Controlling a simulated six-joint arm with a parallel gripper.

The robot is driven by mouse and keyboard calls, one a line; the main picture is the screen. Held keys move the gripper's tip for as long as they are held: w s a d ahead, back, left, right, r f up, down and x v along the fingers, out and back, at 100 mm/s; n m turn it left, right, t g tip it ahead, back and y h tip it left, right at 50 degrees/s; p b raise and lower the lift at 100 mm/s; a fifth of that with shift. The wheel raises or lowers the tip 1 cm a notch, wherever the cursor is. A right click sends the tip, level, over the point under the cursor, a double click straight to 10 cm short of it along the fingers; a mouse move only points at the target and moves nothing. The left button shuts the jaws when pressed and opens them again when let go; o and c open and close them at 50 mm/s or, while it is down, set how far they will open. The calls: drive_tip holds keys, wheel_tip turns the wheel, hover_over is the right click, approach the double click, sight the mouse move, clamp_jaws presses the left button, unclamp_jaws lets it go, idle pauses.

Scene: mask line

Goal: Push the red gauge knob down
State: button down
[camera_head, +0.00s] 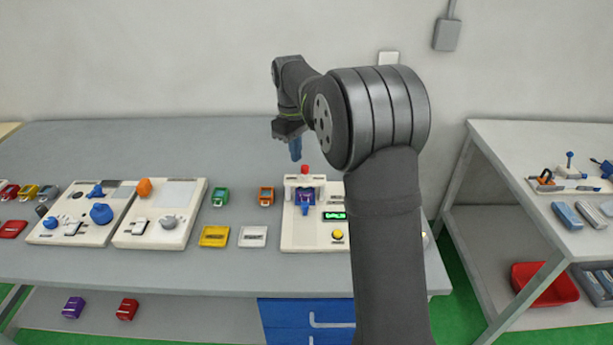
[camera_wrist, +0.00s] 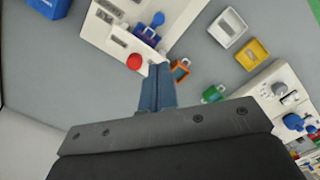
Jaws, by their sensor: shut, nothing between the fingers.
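The red gauge knob (camera_head: 305,170) sits on top of the white gauge bridge (camera_head: 291,182) on a white panel (camera_head: 300,241). It also shows in the wrist view as a red disc (camera_wrist: 134,61). A purple-blue piece (camera_head: 305,197) lies under the bridge. My gripper (camera_head: 295,150) has blue fingers, shut with nothing between them, above and slightly left of the knob in the head view. In the wrist view the fingertips (camera_wrist: 158,70) appear just beside the knob, with a small gap in the picture. The right part of the panel is hidden by my arm.
The panel also has a green display (camera_head: 334,216) and a yellow button (camera_head: 338,235). Left of it are an orange piece (camera_head: 266,196), a green piece (camera_head: 220,197), a yellow tile (camera_head: 214,236) and a white tile (camera_head: 253,237). Two control panels (camera_head: 125,238) stand further left.

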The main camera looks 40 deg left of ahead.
sight(306, 167)
drive_tip(key=w+m+y, duration=0.1)
drive_tip(key=w+y, duration=0.1)
drive_tip(key=w, duration=0.1)
drive_tip(key=w+d+r+m+y, duration=0.1)
drive_tip(key=shift+w+r+m+y, duration=0.1)
drive_tip(key=shift+w+m+y, duration=0.05)
drive_tip(key=shift+m+y, duration=0.2)
drive_tip(key=shift+x, duration=3.5)
drive_tip(key=shift+w+d, duration=0.1)
drive_tip(key=shift+f, duration=0.95)
drive_tip(key=d, duration=0.1)
drive_tip(key=d+r, duration=0.1)
drive_tip(key=d, duration=0.1)
drive_tip(key=shift+s+r, duration=0.1)
drive_tip(key=shift+s, duration=0.1)
